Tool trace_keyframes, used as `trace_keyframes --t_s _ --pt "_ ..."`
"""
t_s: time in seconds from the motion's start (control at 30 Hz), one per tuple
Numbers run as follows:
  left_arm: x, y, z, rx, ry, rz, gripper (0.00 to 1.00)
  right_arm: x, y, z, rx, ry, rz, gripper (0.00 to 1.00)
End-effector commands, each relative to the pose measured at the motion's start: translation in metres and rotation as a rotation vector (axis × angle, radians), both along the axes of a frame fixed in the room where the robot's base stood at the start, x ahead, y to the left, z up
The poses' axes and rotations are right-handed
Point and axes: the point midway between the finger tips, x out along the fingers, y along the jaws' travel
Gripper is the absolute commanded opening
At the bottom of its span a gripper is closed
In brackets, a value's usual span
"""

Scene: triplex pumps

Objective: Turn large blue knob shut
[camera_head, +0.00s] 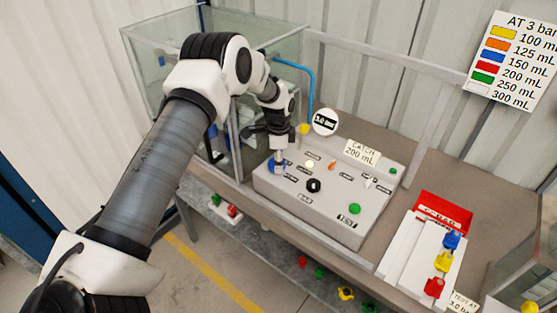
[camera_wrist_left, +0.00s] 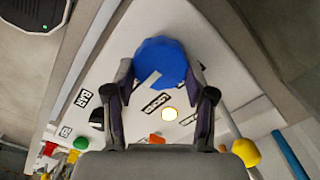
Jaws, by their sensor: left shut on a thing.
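The large blue knob (camera_head: 272,166) is at the left end of the light grey control panel (camera_head: 335,219). In the left wrist view the blue knob (camera_wrist_left: 161,62) is round with a pale pointer line running diagonally, down-left to up-right. My left gripper (camera_head: 278,155) comes down over it from above, and the fingers partly hide the knob in the head view. In the left wrist view the left gripper's fingers (camera_wrist_left: 163,75) stand on both sides of the knob, shut on it. My right gripper is not in view.
The panel also carries a black knob (camera_head: 313,186), a green button (camera_head: 354,209) and a lit lamp (camera_head: 309,163). A round gauge (camera_head: 325,122) and a "CATCH 200 mL" sign (camera_head: 361,152) stand behind. A glass tank is at left; a red-labelled tray with coloured valves is at right.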

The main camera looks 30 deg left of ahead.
Motion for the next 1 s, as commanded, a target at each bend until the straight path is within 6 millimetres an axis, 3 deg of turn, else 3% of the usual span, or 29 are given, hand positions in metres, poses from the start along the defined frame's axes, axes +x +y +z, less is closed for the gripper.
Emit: trace_keyframes --t_s 0.47,1.0 --pt "-0.001 0.0 -0.003 0.0 0.004 0.135 0.2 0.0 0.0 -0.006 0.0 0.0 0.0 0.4" --pt "0.0 0.002 -0.004 -0.001 0.006 0.614 0.2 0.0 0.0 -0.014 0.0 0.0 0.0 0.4"
